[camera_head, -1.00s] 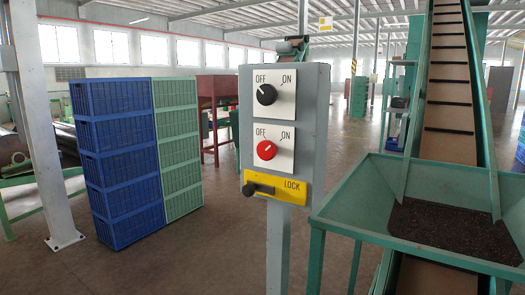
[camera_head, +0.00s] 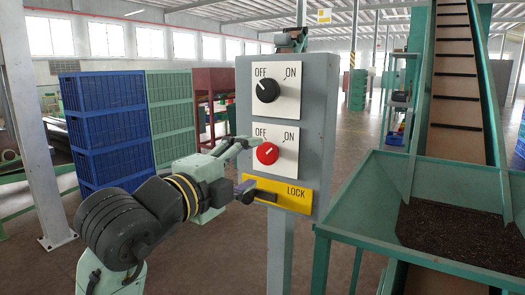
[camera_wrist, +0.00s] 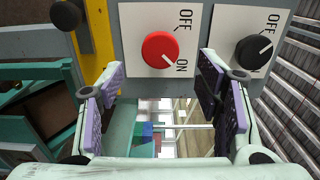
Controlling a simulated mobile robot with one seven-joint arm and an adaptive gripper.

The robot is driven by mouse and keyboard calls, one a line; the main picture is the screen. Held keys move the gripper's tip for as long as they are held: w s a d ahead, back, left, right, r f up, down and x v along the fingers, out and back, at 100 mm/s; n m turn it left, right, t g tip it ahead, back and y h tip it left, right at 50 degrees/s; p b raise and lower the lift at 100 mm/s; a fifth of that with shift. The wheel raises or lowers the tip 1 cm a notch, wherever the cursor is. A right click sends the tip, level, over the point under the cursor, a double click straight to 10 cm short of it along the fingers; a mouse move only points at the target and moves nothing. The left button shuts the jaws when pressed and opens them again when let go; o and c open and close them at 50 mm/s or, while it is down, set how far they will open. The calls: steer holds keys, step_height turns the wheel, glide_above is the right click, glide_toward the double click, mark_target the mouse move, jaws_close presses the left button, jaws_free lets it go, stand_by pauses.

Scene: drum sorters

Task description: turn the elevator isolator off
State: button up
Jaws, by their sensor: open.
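A grey switch panel (camera_head: 322,110) stands on a post. Its upper black knob (camera_head: 266,90) has its mark toward OFF. The lower red knob (camera_head: 267,153) has its mark toward ON; it also shows in the wrist view (camera_wrist: 160,48). A yellow LOCK plate (camera_head: 300,196) with a dark slider lies below, its black handle (camera_head: 247,195) at the left end. My gripper (camera_head: 243,166) is open and empty, at the panel's left front. In the wrist view (camera_wrist: 163,95) the red knob lies beyond and between the spread fingers. Contact is not clear.
A green hopper (camera_head: 355,215) with dark grain and a conveyor stand close right of the panel. Stacked blue crates (camera_head: 105,130) and green crates (camera_head: 172,115) stand behind my arm on the left. A white post (camera_head: 40,150) is at far left.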

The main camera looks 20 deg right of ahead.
mark_target(265, 155)
steer(key=p+x, duration=0.1)
steer(key=x, duration=0.5)
steer(key=shift+w+d+p, duration=0.15)
steer(key=shift+p, duration=0.15)
steer(key=c, duration=1.2)
steer(key=shift+o, duration=0.2)
